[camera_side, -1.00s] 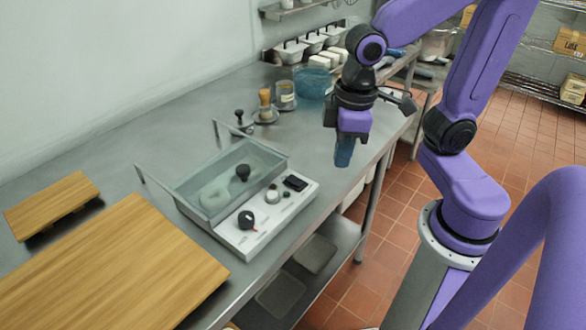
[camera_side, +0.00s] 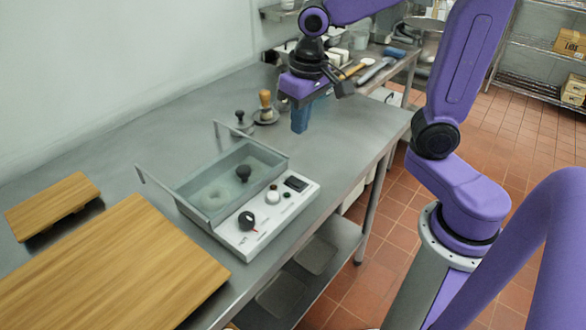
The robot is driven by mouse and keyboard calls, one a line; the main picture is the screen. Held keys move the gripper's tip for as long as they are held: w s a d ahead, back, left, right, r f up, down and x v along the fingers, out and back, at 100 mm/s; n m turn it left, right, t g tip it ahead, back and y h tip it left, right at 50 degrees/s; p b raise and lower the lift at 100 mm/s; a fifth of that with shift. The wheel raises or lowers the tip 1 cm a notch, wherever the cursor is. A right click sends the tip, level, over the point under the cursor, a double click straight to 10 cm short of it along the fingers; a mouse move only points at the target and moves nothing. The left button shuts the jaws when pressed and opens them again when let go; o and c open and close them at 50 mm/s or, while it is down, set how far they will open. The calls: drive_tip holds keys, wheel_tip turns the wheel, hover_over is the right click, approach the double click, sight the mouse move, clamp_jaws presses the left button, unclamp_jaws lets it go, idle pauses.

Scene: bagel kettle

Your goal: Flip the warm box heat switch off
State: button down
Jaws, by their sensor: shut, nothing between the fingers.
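The warm box looks to be the glassy-walled box (camera_side: 183,207) on the steel table, with a pale ring-shaped item inside and a black knob (camera_side: 243,172) over it. A white control panel (camera_side: 265,228) runs along its right side. It carries a black knob with a red mark (camera_side: 247,220), a pale round control (camera_side: 272,194) and a black rectangular part (camera_side: 295,183). I cannot tell which control is the heat switch or how it is set. My gripper (camera_side: 300,122), with blue fingers, is shut and empty, above the table behind the box and apart from it.
A wooden board (camera_side: 110,265) lies at the front left, with a smaller one (camera_side: 52,203) behind it. A wooden-handled brush (camera_side: 265,105) and a black-knobbed item (camera_side: 240,122) stand behind the box. Bare table (camera_side: 335,150) lies right of my gripper.

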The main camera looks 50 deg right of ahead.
sight(293, 179)
drive_tip(key=f, duration=0.4)
drive_tip(key=w+f, duration=0.1)
drive_tip(key=f, duration=0.9)
drive_tip(key=shift+w, duration=0.4)
drive_tip(key=shift+w+f+g, duration=0.1)
drive_tip(key=shift+f+g, duration=0.1)
drive_tip(key=shift+g, duration=0.1)
drive_tip(key=shift+s, duration=0.2)
